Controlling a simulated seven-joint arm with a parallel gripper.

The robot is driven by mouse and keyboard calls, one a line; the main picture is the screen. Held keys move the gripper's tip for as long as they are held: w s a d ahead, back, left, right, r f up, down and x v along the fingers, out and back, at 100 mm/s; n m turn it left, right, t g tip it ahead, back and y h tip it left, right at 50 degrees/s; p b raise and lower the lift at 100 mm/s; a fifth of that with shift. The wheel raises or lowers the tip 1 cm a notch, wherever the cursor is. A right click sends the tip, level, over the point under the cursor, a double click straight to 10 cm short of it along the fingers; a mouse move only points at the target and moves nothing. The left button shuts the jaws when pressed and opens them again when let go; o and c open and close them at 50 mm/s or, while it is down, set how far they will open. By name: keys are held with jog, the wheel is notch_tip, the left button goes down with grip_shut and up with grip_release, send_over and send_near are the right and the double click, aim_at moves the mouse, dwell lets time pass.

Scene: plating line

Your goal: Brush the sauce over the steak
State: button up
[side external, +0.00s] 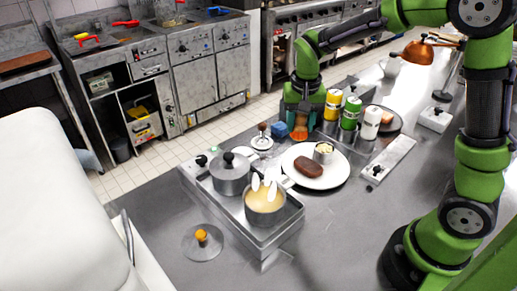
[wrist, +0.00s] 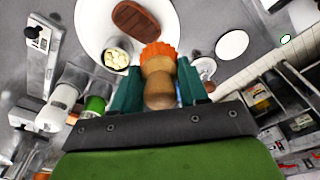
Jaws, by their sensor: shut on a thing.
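The brown steak (side external: 308,167) lies on a white plate (side external: 301,180) with a small cup of pale pieces (side external: 323,150). In the wrist view the steak (wrist: 135,20) is at the top, ahead of my gripper. My gripper (side external: 301,122) is over the counter behind the plate, its teal fingers (wrist: 159,72) shut on a brush (wrist: 158,88) with a turned wooden handle and an orange end. The orange end (side external: 299,133) points down, apart from the steak. Pale yellow sauce (side external: 265,199) fills an open pot with white pieces standing in it.
A lidded pot (side external: 231,180) stands beside the sauce pot on a metal hob.

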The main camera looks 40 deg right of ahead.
jog(key=m, duration=0.3)
jog(key=w+d+f+m, duration=0.1)
jog(key=shift+m, duration=0.3)
jog(key=m, duration=0.3)
jog(key=shift+w+d+g, duration=0.3)
jog(key=shift+d+g, duration=0.05)
jog(key=shift+g, duration=0.05)
jog(key=shift+m, duration=0.9)
jog(key=shift+f, duration=3.45)
jog(key=shift+s+f, duration=0.2)
jog(key=shift+f, duration=0.35)
jog(key=shift+s, duration=4.55)
jog(key=shift+w, duration=4.75)
jog(key=shift+r, duration=4.1)
